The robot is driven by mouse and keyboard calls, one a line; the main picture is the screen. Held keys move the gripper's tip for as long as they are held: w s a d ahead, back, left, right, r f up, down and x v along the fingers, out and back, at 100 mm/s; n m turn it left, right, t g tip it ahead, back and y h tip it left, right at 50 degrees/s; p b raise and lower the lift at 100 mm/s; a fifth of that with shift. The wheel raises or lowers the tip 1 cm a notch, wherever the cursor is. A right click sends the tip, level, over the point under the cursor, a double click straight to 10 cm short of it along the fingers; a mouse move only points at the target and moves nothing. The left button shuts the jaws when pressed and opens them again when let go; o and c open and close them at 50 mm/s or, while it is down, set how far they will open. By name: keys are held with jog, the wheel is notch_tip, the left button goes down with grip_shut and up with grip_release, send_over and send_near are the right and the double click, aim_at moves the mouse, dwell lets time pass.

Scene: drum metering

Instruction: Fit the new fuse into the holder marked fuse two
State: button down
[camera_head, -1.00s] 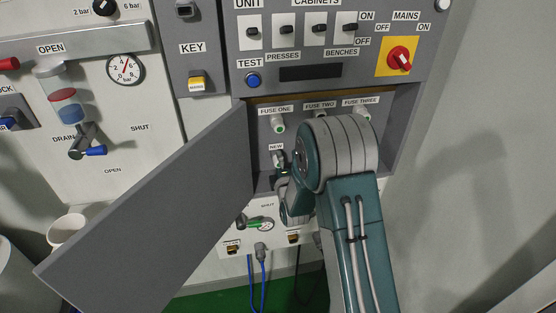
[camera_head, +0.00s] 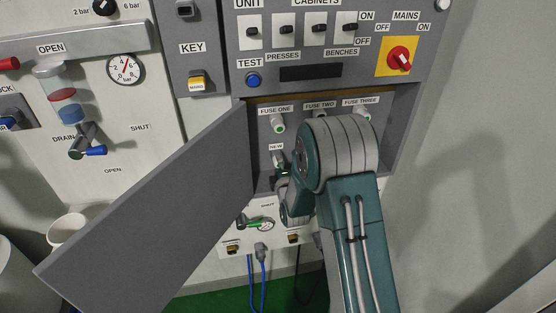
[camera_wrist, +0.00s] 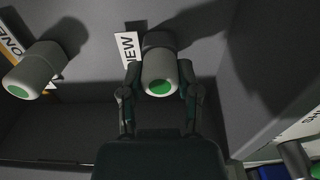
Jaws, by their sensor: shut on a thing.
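The new fuse (camera_wrist: 158,70) is a pale grey cylinder with a green end, beside the NEW label (camera_wrist: 127,47) in the wrist view. My gripper (camera_wrist: 160,84) is shut on it, one finger on each side. In the head view the fuse (camera_head: 278,158) shows just under the NEW label, and my arm hides most of the gripper. The holder marked fuse two (camera_head: 319,113) is mostly hidden behind my arm, with its label (camera_head: 319,106) showing above. Whether the fuse is clear of its place at NEW cannot be told.
Similar fuses sit at fuse one (camera_head: 277,124) and fuse three (camera_head: 362,111). The open cabinet door (camera_head: 160,220) stands out to the left of the recess. The mains switch (camera_head: 399,58) is above right. Valves and cables are below.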

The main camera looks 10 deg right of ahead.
jog(key=shift+s, duration=2.9)
jog(key=shift+s, duration=0.1)
jog(key=shift+s, duration=1.9)
jog(key=d+r, duration=1.3)
jog(key=shift+w, duration=0.45)
jog(key=shift+w+f, duration=0.1)
jog(key=shift+w, duration=2.75)
